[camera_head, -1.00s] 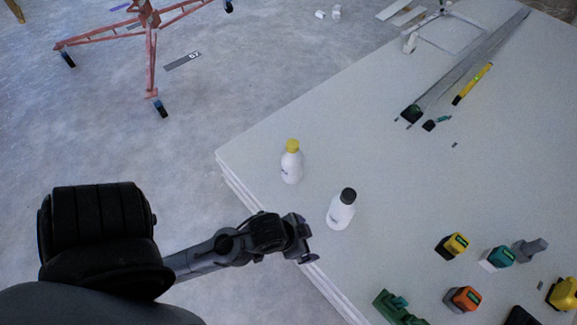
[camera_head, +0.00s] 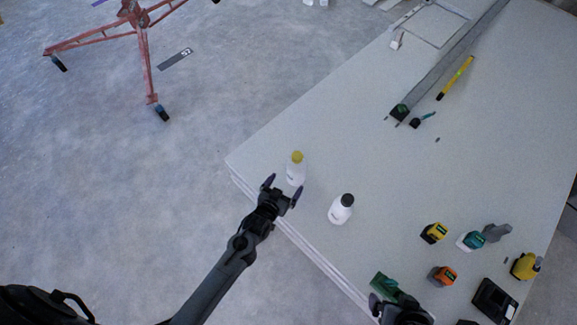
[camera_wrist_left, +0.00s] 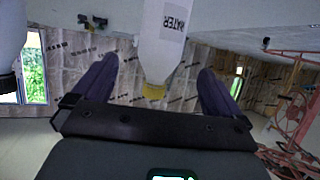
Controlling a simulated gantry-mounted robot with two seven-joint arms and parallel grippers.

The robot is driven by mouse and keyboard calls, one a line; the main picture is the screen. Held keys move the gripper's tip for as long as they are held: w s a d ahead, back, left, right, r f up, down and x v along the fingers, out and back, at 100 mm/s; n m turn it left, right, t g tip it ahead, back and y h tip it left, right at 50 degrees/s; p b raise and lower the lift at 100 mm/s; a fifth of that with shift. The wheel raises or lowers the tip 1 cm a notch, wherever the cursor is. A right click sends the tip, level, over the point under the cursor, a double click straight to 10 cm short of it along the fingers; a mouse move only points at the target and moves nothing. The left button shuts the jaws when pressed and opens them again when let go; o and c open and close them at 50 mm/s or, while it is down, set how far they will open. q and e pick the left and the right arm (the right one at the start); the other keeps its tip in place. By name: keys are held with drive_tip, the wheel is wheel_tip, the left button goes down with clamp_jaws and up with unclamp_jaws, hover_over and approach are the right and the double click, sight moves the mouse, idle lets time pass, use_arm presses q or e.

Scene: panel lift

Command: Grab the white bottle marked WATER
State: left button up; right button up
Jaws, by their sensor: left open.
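The white bottle marked WATER (camera_head: 295,173) has a yellow cap and stands upright near the panel stack's left edge. Its WATER label faces my left wrist camera, where the bottle (camera_wrist_left: 165,40) appears upside down. My left gripper (camera_head: 283,188) is open at the near side of this bottle, with its fingers pointing toward it. In the left wrist view the bottle shows between the two spread fingers, not clamped. A second white bottle (camera_head: 341,210) with a black cap stands to the right. My right gripper (camera_head: 388,303) is partly in view at the bottom edge; its jaws are unclear.
The pale panel stack (camera_head: 480,140) has free room beyond the bottles. Several power tools, including an orange one (camera_head: 441,275), lie at lower right. A yellow level (camera_head: 455,78) lies farther back. A red stand (camera_head: 140,40) is on the floor at upper left.

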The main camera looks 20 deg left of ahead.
sight(293, 173)
use_arm(q)
drive_tip(key=b+x, duration=0.2)
drive_tip(key=x, duration=0.2)
drive_tip(key=shift+w, duration=0.3)
drive_tip(key=shift+w+b, duration=0.45)
drive_tip(key=shift+w, duration=0.05)
drive_tip(key=shift+w+f+b, duration=0.25)
drive_tip(key=shift+w+b, duration=0.05)
drive_tip(key=shift+b, duration=0.15)
drive_tip(key=b+x, duration=0.3)
drive_tip(key=x, duration=0.1)
drive_tip(key=shift+a+r, duration=0.1)
drive_tip(key=shift+w, duration=0.3)
drive_tip(key=shift+s, duration=0.1)
drive_tip(key=shift+c, duration=0.6)
drive_tip(key=shift+r, duration=0.1)
drive_tip(key=c, duration=1.2)
